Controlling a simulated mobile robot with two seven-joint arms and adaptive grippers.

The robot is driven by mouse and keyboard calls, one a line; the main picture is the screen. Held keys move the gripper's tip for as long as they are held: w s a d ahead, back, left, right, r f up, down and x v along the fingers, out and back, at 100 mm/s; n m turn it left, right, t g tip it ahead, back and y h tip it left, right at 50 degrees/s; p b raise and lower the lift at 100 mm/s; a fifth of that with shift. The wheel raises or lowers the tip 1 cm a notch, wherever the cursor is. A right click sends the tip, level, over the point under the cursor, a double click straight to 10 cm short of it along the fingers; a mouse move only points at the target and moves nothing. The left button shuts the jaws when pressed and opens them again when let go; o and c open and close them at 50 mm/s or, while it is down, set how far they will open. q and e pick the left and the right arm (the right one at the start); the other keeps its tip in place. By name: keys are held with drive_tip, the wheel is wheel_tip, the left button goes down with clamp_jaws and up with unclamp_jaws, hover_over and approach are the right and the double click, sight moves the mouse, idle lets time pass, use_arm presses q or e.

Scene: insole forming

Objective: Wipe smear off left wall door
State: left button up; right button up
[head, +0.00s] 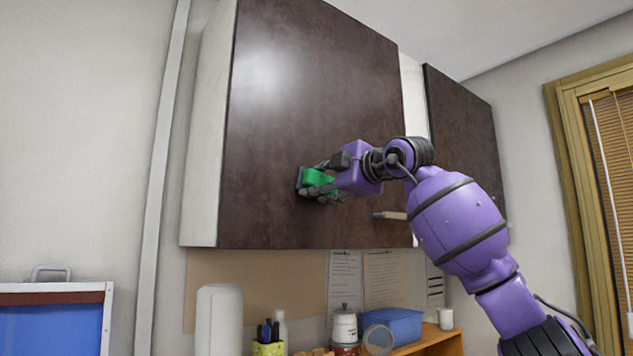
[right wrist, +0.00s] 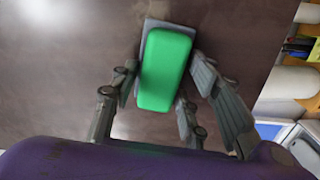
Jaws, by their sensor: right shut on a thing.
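The left wall door (head: 310,105) is a dark brown cabinet door with a pale light patch at its upper left. My right gripper (head: 312,183) is at the lower middle of the door, shut on a green wiping tool with a grey pad (head: 303,179). The pad is at the door's surface and looks to be touching it. In the right wrist view the green block (right wrist: 166,70) sits between the fingers, with the brown door behind it. My left gripper is not in view.
A door handle (head: 390,215) sticks out right of the gripper. A second dark cabinet (head: 465,125) is further right. Below stand a paper roll (head: 219,318), a pen cup (head: 268,347), a white jar (head: 345,326) and a blue box (head: 395,325).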

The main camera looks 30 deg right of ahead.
drive_tip(key=d, duration=0.8)
drive_tip(key=shift+w, duration=0.35)
drive_tip(key=shift+s, duration=0.1)
drive_tip(key=shift+s+d, duration=0.15)
drive_tip(key=shift+s, duration=2.75)
drive_tip(key=s, duration=0.3)
drive_tip(key=shift+d, duration=0.15)
drive_tip(key=shift+w, duration=0.1)
